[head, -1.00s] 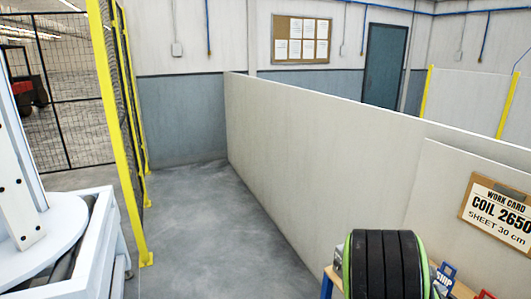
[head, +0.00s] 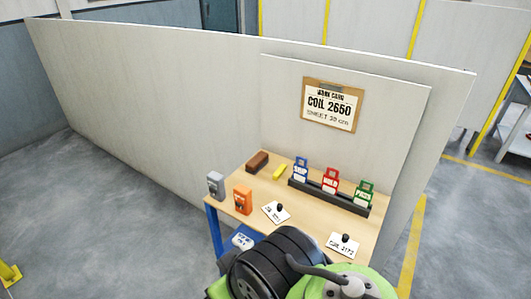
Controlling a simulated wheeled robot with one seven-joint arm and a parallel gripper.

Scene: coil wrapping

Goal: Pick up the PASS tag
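The green PASS tag (head: 365,194) stands upright at the right end of a dark rack (head: 313,190) on the wooden table. A red HOLD tag (head: 331,181) stands in the middle of the rack. A blue tag (head: 301,169), its lettering hard to read, stands at the left end. Black and green parts of my own arm fill the bottom middle of the view, in front of the table. My gripper's fingers do not show.
The wooden table (head: 235,201) also bears a brown block, a yellow item, grey and orange boxes, and two white cards with dark knobs (head: 343,246). A work card (head: 332,104) reading COIL 2650 hangs on the panel behind. Clear floor lies left.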

